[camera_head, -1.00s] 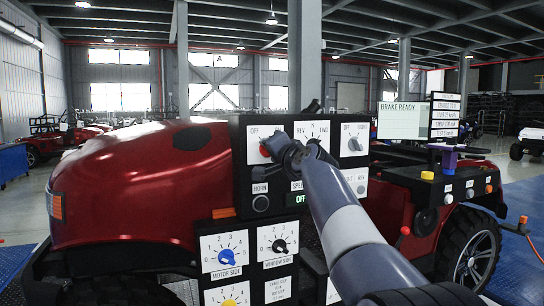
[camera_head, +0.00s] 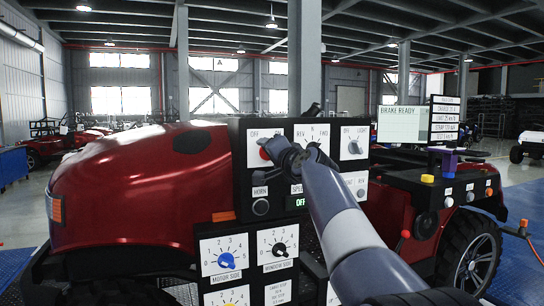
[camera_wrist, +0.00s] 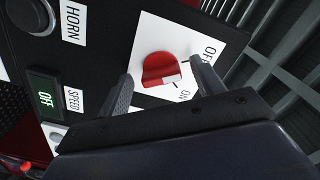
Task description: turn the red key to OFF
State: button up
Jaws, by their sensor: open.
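The red key (camera_wrist: 160,69) is a rounded red knob on a white plate (camera_wrist: 196,38) with OFF and ON labels. In the wrist view its pale edge faces the labelled side, closer to ON than to OFF. My gripper (camera_wrist: 164,78) is open, with one finger on each side of the key and gaps visible to both. I cannot tell whether the fingertips reach past its face.
Blue (camera_head: 227,260) and black (camera_head: 279,250) dials sit below. A red vehicle body (camera_head: 140,200) stands behind.

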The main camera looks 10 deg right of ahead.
jog(key=s+d+b, duration=0.2)
jog(key=s+b, duration=0.1)
jog(key=s, duration=0.7)
jog(key=shift+s, duration=0.3)
jog(key=w+a+p, duration=0.2)
jog(key=w+p, duration=0.1)
jog(key=w, duration=0.7)
jog(key=shift+w, duration=0.35)
